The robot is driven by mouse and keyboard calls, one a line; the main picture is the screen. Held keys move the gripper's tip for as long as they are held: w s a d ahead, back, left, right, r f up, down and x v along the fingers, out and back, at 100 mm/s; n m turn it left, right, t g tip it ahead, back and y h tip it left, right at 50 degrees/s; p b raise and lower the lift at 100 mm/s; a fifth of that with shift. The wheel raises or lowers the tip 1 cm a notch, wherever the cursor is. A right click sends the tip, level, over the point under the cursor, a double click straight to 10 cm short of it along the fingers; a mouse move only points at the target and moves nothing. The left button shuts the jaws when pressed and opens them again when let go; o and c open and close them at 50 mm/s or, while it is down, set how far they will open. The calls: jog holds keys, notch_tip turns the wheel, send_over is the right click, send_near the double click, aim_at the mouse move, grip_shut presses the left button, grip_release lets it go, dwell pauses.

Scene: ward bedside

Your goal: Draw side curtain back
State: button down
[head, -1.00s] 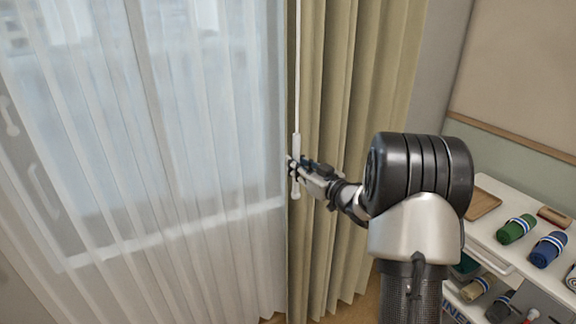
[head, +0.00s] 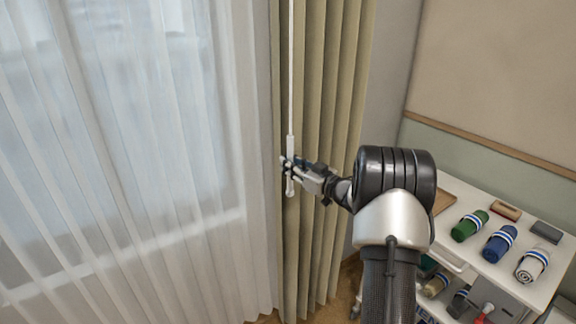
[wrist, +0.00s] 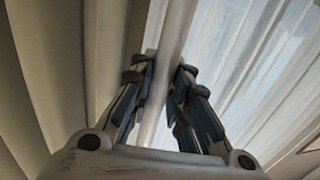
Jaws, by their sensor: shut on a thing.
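The side curtain (head: 325,90) is beige and hangs in folds right of the window, its left edge beside the white sheer (head: 150,150). A thin white draw wand (head: 290,70) with a thicker handle hangs in front of the curtain's left part. My gripper (head: 288,172) is shut on the wand's handle, whose lower tip shows just below the fingers. In the wrist view the wand (wrist: 176,35) runs up between my two fingers (wrist: 165,95), with beige curtain to the left and sheer to the right.
A white shelf cart (head: 480,255) stands at the right with a green roll (head: 469,225), a blue roll (head: 500,243) and a grey roll (head: 532,265) on top. A wall panel with a wooden rail (head: 490,145) is behind it. The space before the window looks clear.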

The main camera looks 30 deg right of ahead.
jog(key=shift+s+d+f, duration=0.1)
jog(key=shift+d, duration=0.1)
jog(key=c, duration=1.6)
grip_release()
jog(key=shift+d, duration=0.2)
jog(key=shift+o, duration=0.4)
jog(key=shift+a, duration=0.1)
jog(key=s+d, duration=0.2)
jog(key=s, duration=0.9)
jog(key=shift+s, duration=0.4)
jog(key=shift+d, duration=0.1)
